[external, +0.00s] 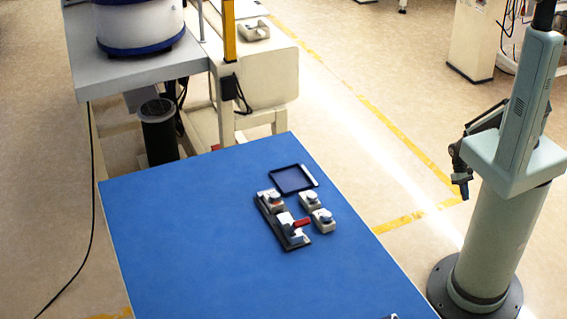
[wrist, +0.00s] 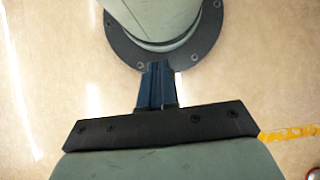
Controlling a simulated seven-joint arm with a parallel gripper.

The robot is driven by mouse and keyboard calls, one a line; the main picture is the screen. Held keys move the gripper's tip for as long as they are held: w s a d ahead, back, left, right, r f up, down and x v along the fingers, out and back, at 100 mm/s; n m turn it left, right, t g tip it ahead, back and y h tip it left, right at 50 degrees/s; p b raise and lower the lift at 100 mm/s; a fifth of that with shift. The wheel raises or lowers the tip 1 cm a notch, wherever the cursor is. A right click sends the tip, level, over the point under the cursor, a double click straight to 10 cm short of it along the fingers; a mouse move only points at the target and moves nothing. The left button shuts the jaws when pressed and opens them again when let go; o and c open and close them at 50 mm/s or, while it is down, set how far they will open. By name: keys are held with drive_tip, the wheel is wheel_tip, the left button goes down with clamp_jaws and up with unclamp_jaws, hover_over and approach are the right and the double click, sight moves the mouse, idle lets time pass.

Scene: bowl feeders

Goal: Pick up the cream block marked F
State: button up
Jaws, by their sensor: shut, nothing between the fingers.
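Several small cream or whitish blocks with grey-blue tops sit on the blue table in the external view. One block (external: 310,200) and another block (external: 323,221) stand on the right of the group. No letter is readable, so I cannot tell which is marked F. My gripper (external: 462,191) hangs beside my base, to the right of the table and away from the blocks. In the wrist view its blue fingers (wrist: 157,67) are together and empty, above the floor.
A dark shallow tray (external: 316,182) lies behind the blocks. The blue table (external: 190,240) is clear on its left side. A white and blue bowl feeder (external: 140,25) stands at the back left. A small object (external: 390,317) is cut off at the bottom edge.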

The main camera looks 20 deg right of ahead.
drive_tip(key=o, duration=1.4)
